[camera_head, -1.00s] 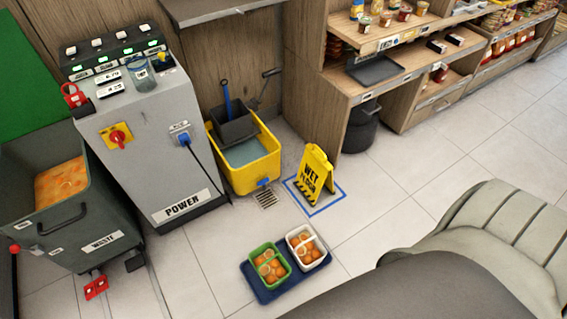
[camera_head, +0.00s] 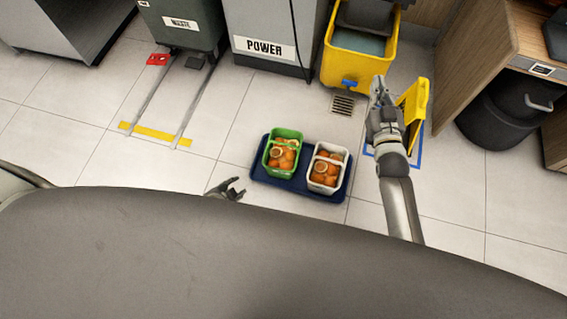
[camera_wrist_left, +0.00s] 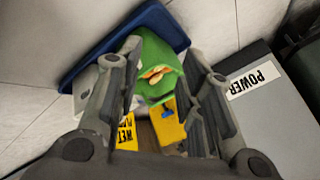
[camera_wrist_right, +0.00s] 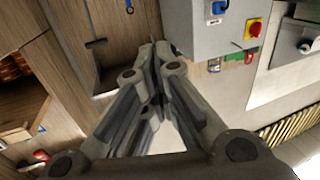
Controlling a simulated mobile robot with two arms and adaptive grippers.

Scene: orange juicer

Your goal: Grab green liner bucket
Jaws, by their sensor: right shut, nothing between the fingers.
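The green bucket (camera_head: 282,150) holds several oranges and stands on the left part of a dark blue tray (camera_head: 298,184) on the floor. A white bucket (camera_head: 327,169) with oranges stands to its right on the same tray. My left gripper (camera_head: 236,187) is low, left of the tray and apart from the green bucket. In the left wrist view, the green bucket (camera_wrist_left: 158,62) shows ahead between the open, empty fingers (camera_wrist_left: 165,55). My right gripper (camera_head: 379,85) is raised right of the tray, by the yellow wet floor sign (camera_head: 416,104). Its fingers are together and empty in the right wrist view (camera_wrist_right: 153,55).
The yellow mop bucket (camera_head: 359,62) stands behind the tray, with a floor drain (camera_head: 343,104) in front. The grey power cabinet (camera_head: 268,33) and waste bin (camera_head: 185,25) stand at the back. A black bin (camera_head: 502,110) is at right.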

